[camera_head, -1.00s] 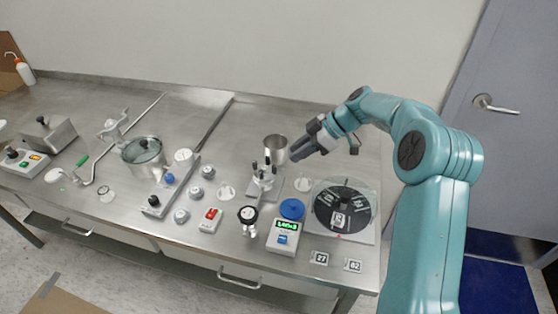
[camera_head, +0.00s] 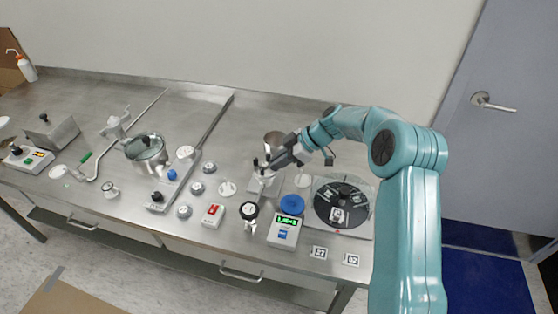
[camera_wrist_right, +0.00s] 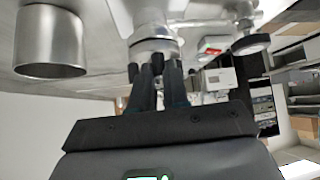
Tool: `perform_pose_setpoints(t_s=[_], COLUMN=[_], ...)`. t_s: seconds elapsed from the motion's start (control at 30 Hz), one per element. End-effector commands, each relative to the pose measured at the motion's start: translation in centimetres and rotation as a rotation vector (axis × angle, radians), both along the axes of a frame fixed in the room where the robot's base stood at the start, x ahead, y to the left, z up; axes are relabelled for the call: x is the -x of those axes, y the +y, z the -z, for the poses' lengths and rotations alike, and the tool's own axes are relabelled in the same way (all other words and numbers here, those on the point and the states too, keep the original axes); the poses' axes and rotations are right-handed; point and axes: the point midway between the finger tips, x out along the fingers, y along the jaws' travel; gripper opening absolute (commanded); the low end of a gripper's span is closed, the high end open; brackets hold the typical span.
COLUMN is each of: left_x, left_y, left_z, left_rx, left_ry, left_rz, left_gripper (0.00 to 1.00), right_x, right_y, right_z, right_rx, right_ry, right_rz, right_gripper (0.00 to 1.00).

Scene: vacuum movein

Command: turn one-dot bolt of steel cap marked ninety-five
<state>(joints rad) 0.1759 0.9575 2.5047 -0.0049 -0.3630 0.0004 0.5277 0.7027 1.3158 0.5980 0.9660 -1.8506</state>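The steel cap (camera_head: 264,174) stands on a small metal plate near the middle of the bench, with dark-headed bolts around its top. In the right wrist view the cap (camera_wrist_right: 155,45) is just beyond my fingers. A dark bolt head (camera_wrist_right: 157,62) shows between the fingertips, and another bolt (camera_wrist_right: 133,72) stands to their left. I cannot read the dots or the ninety-five mark. My left gripper is out of view.
A steel cup (camera_head: 274,142) stands close behind the cap. A black round plate (camera_head: 343,204) lies to the right. Several small grey weights lie left.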

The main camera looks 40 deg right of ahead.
Motion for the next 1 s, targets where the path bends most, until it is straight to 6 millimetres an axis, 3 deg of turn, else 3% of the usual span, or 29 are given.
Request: perform_pose_setpoints(t_s=[0.27,0.7,0.87,1.0], left_x=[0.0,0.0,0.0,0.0], left_y=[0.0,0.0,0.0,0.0], left_z=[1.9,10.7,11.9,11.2], left_rx=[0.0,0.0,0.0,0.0], left_ry=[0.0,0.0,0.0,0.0], left_rz=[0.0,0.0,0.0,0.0], left_gripper=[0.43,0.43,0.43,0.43], right_x=[0.0,0.4,0.5,0.6], right_y=[0.0,0.4,0.6,0.8], right_z=[0.4,0.7,0.3,-0.3], right_rx=[0.002,0.004,0.004,0.005], right_ry=[-0.001,-0.005,-0.003,0.001], right_rz=[0.046,0.378,0.529,0.658], right_gripper=[0.0,0.0,0.0,0.0])
